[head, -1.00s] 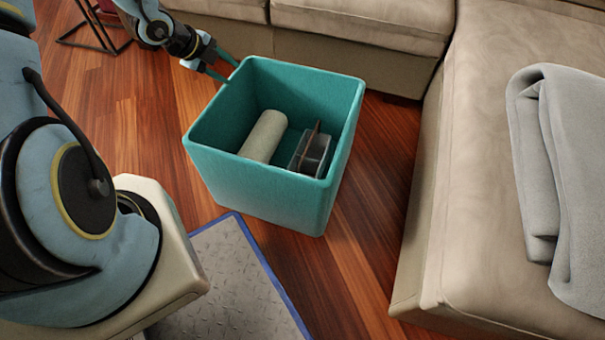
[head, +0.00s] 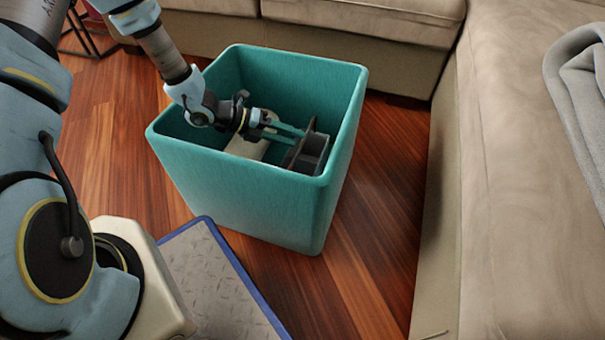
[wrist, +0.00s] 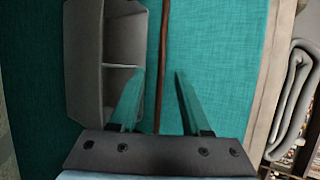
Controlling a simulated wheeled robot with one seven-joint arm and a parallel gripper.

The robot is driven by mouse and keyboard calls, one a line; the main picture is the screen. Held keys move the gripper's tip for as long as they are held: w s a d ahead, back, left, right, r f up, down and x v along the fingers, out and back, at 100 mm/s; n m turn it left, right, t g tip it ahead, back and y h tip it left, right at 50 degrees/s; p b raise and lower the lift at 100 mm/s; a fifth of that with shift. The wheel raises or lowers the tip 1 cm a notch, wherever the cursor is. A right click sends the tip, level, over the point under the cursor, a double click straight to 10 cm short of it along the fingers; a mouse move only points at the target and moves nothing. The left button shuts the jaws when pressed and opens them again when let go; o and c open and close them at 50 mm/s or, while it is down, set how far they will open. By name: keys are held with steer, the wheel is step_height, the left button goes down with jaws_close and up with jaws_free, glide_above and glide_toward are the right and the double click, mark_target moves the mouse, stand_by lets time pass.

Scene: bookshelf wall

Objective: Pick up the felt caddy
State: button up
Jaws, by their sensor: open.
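The felt caddy (head: 312,154) is dark grey and sits inside a tall teal bin (head: 240,205), near its right wall. In the wrist view the caddy (wrist: 84,62) shows at the left with a divider and open compartments. Its thin brown handle (wrist: 164,45) stands up beside them. My gripper (head: 300,138) is inside the bin at the caddy. In the wrist view my gripper (wrist: 159,72) is open, with one finger on each side of the handle. Whether a finger touches the handle, I cannot tell.
A pale roll (head: 246,148) lies in the bin under my wrist, partly hidden. A beige sofa (head: 340,35) stands behind the bin, and its chaise (head: 500,190) runs along the right with a grey blanket (head: 582,85).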

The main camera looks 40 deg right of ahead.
mark_target(303, 163)
steer(key=b+x, duration=0.1)
steer(key=x, duration=0.1)
steer(key=b+x, duration=0.1)
steer(key=x, duration=0.1)
steer(key=b+x, duration=0.1)
steer(key=x, duration=0.1)
steer(key=shift+s+a+f, duration=0.2)
steer(key=shift+s+a, duration=0.1)
steer(key=shift+s+d, duration=0.2)
steer(key=shift+d, duration=0.25)
jaws_close()
stand_by(0.8)
